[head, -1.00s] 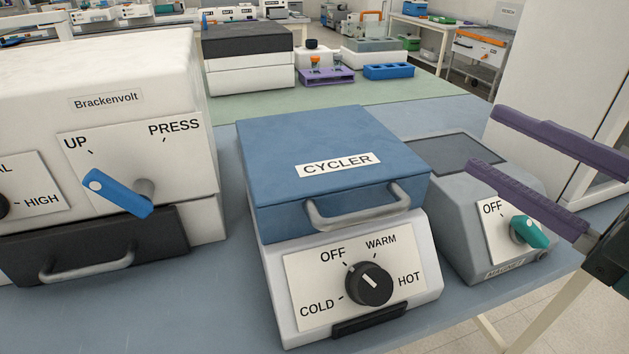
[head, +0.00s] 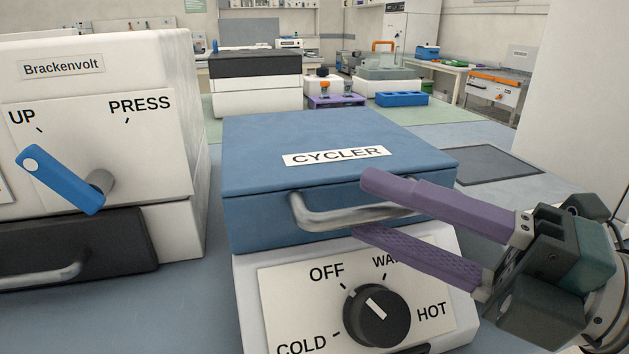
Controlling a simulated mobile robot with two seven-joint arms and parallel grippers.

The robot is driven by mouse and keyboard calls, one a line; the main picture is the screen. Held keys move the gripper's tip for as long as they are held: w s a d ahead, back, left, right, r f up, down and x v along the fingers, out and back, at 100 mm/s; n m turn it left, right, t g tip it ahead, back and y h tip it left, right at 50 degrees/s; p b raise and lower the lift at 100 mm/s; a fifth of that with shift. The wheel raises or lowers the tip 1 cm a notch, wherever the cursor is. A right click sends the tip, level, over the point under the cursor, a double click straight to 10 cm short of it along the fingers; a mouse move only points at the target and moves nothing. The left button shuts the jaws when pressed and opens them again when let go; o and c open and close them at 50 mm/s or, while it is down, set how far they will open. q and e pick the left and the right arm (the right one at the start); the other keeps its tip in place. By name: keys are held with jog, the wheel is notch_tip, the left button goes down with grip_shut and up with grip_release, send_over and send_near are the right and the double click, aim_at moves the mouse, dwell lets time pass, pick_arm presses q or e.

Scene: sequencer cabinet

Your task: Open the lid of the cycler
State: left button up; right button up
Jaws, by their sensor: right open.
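The cycler is a white box with a blue lid (head: 270,150) labelled CYCLER, in the middle of the head view. The lid is shut. A grey bar handle (head: 345,217) sticks out from the lid's front. Below it, the front panel (head: 285,310) carries a black knob (head: 377,315). My right gripper (head: 362,208) comes in from the right with purple fingers apart and empty. Its fingertips are at the right part of the handle, one above and one below it in the picture; I cannot tell whether they touch it. My left gripper is not in view.
The white Brackenvolt machine (head: 150,60) with a blue lever (head: 60,180) and a dark handled drawer (head: 110,235) stands close on the left. The magnet unit's dark top (head: 500,165) shows behind my right gripper. Racks and boxes stand farther back.

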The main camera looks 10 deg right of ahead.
jog(key=shift+w+a+r, duration=0.1)
jog(key=shift+w+a, duration=0.35)
jog(key=shift+a, duration=0.05)
grip_shut()
dwell(1.2)
